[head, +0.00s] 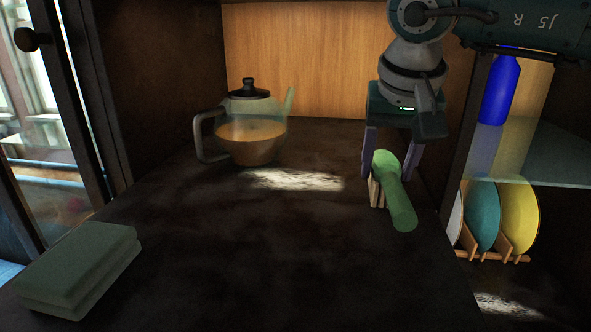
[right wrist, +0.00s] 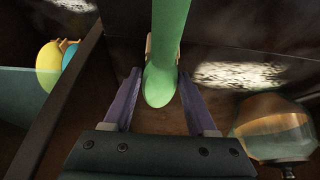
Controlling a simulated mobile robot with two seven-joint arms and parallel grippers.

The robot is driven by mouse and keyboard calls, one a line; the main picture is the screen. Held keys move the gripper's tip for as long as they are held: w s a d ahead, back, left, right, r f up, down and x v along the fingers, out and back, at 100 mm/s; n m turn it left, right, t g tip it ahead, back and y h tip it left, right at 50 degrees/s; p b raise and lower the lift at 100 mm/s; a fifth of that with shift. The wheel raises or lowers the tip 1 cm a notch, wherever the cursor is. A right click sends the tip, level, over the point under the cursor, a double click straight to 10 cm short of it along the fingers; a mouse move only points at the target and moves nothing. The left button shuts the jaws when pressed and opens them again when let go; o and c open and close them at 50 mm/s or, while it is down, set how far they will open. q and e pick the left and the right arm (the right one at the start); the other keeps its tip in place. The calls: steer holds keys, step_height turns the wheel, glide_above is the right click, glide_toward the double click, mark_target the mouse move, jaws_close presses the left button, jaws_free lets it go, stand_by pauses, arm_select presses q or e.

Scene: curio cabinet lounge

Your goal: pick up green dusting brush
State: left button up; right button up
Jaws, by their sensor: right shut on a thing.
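The green dusting brush (head: 401,207) is at the right part of the dark cabinet surface in the head view, with pale bristles on its left side. It also shows in the right wrist view (right wrist: 168,60), running up from between the fingers. My right gripper (head: 391,166) comes down from above with its purple fingers on either side of the brush and is shut on it. The fingers also show in the right wrist view (right wrist: 160,80). I cannot tell whether the brush touches the surface. My left gripper is not in view.
A glass teapot (head: 255,140) with a dark lid stands behind and left of the brush. A green folded cloth or block (head: 80,265) lies at the front left. Plates (head: 519,220) in a wooden rack and a blue bottle (head: 500,90) are beyond the right-hand divider. The middle surface is clear.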

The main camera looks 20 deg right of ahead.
jaws_close()
steer(key=shift+r, duration=0.1)
